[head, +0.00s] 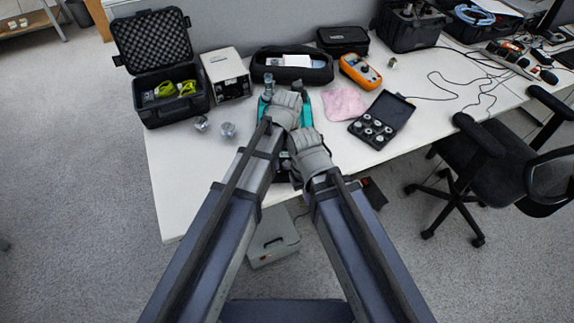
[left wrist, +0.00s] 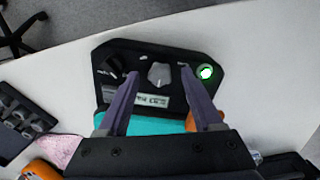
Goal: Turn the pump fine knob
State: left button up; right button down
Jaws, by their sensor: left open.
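The pump (head: 307,110) is a teal device with a black panel, mostly hidden under my grippers in the head view. In the left wrist view its black panel (left wrist: 190,52) carries a grey knob (left wrist: 159,75), a lit green button (left wrist: 206,72) and a small display (left wrist: 150,99). The panel labels are too small to read, so I cannot tell whether this is the fine knob. My left gripper (left wrist: 160,72) is open, its fingertips on either side of the grey knob and apart from it in the picture. My right gripper (head: 308,153) is just in front; its fingers are hidden.
An open black case (head: 172,109) and a white box (head: 226,74) stand at the left. An orange meter (head: 360,71), a pink cloth (head: 344,103) and an open case of metal parts (head: 373,131) lie at the right. Small metal pieces (head: 228,130) lie left of my arms.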

pick_arm(q)
jog(key=shift+f, duration=0.1)
grip_shut()
dwell(0.5)
